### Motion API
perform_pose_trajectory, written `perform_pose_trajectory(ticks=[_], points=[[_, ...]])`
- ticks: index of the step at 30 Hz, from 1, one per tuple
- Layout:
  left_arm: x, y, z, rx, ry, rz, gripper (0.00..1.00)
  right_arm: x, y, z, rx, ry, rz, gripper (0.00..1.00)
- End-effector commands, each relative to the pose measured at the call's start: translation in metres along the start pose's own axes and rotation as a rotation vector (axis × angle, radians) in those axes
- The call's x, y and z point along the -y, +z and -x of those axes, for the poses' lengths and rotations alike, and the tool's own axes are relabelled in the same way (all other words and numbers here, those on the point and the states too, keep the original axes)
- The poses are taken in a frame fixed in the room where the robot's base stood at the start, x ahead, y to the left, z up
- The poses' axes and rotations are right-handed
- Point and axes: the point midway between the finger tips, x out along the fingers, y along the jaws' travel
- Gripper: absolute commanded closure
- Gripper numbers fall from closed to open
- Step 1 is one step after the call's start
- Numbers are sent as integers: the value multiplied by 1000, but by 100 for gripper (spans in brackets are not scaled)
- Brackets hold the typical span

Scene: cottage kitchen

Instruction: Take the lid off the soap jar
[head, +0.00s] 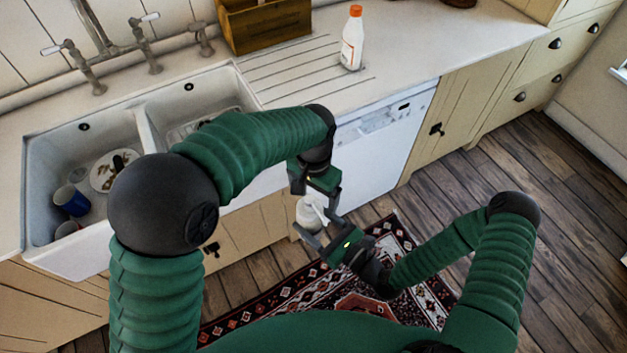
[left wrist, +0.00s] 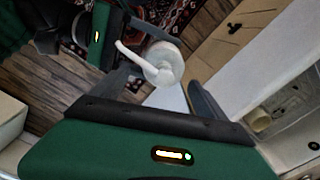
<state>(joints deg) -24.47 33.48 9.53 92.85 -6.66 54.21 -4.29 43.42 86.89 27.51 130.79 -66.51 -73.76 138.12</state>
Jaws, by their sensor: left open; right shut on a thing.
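The soap jar (head: 309,216) is white and held up in front of the counter, over the floor. Its white lid with a pump spout (head: 320,210) is on top; it shows clearly in the left wrist view (left wrist: 158,65), with the spout pointing up and left. My right gripper (head: 314,228) is shut on the jar, reaching it from the lower right. My left gripper (head: 315,200) is open above the jar, with its fingers pointing down on either side of the lid. Whether these fingers touch the lid cannot be told. The jar's lower part is partly hidden by my right gripper.
A double sink (head: 40,152) with a blue cup (head: 71,201) and a plate (head: 104,176) is at the left. A white bottle with an orange cap (head: 352,40) and a wooden box (head: 262,24) stand on the counter. A patterned rug (head: 290,292) lies below.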

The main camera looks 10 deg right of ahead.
Motion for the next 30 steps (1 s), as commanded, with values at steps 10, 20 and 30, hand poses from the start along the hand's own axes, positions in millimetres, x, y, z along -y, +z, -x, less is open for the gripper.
perform_pose_trajectory(ticks=[10, 20, 30], points=[[1, 0, -18, -2, 0, 0, 16, -1, 1, -1, 2, 0, 1, 100], [0, 0, -18, -1, 0, 0, 47, 0, 1, 0, 2, 0, 0, 100], [-1, 0, -18, -1, 2, 0, 91, 0, 1, -1, 2, 0, 1, 100]])
